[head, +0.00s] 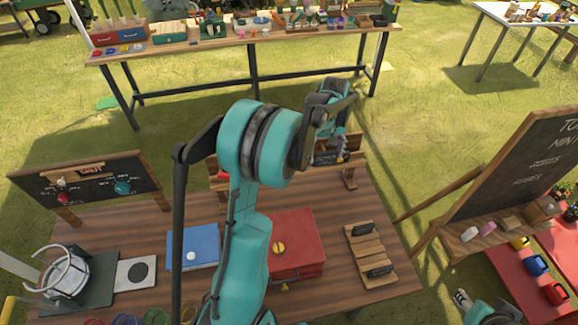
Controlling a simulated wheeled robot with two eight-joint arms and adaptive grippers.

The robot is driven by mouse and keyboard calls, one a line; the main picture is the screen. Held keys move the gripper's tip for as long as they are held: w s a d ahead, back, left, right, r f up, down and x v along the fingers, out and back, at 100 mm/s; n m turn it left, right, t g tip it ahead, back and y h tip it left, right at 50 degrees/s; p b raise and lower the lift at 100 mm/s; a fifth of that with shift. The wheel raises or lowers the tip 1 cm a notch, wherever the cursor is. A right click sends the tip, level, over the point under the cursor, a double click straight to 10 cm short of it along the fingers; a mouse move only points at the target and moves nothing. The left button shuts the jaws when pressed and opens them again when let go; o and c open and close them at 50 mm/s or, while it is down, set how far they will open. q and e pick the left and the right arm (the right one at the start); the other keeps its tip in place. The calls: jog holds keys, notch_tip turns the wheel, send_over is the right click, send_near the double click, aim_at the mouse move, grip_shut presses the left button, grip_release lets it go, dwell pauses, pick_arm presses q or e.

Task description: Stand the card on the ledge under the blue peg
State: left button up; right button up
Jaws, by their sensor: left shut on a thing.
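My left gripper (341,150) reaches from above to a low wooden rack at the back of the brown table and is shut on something. A small dark card (325,156) with pale marks shows just beside its fingers; it looks like the held thing, but the fingers and wrist cover part of it. The wooden ledge (352,168) shows at the rack's right end; my arm hides its middle. A red patch (221,174) shows at its left end. I cannot make out the blue peg. Part of my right gripper (463,299) shows at the bottom right, its jaws unclear.
On the table (215,285) are a blue box (193,246), a red box (300,240) and a slotted wooden rack (370,254). A dark board (90,187) stands at the left. A chalkboard easel (520,165) stands at the right.

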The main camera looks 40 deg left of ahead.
pick_arm(q)
jog(key=s+a+f, duration=0.1)
jog(key=a+f, duration=0.1)
jog(key=a, duration=0.2)
jog(key=s+a+f, duration=0.1)
jog(key=a+f, duration=0.1)
jog(key=a, duration=0.2)
jog(key=s+a+f, duration=0.1)
jog(key=a+f, duration=0.1)
jog(key=a, duration=0.2)
jog(key=shift+s+a+f, duration=0.1)
jog(key=shift+s+f, duration=0.05)
jog(key=shift+f, duration=2.05)
jog(key=shift+b, duration=0.3)
jog(key=shift+f, duration=0.2)
jog(key=o, duration=1.1)
jog(key=shift+o, duration=0.2)
jog(key=shift+r, duration=0.1)
